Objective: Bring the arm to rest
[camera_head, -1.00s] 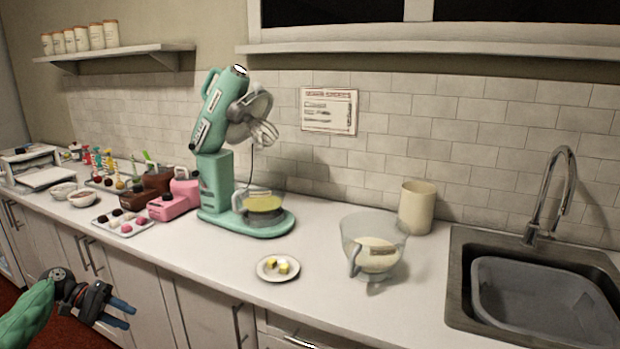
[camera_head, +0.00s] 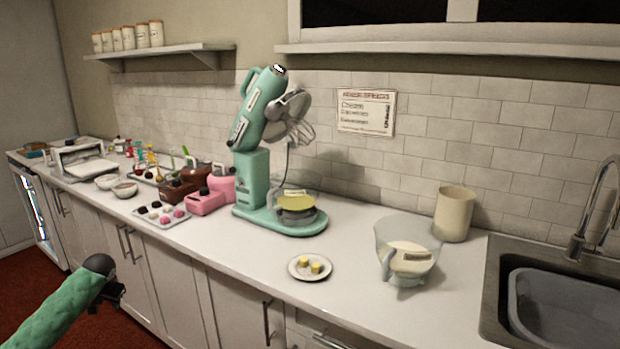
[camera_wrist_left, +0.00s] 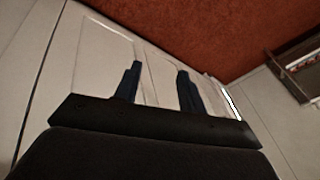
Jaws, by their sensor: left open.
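My left gripper (camera_head: 108,297) is at the lower left of the head view, in front of the cabinet doors and below the counter top. Its fingers are mostly hidden there behind the wrist. In the left wrist view my left gripper (camera_wrist_left: 158,82) shows two dark blue fingers apart with nothing between them. Beyond them are pale cabinet fronts and the red floor. My right gripper is in neither view.
The white counter (camera_head: 250,262) holds a green stand mixer (camera_head: 254,180), a plate with yellow pieces (camera_head: 297,272), a clear jug (camera_head: 420,262), a cream canister (camera_head: 454,215) and a treat tray (camera_head: 150,222). A sink (camera_head: 560,300) is at right. The red floor (camera_head: 35,290) is clear.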

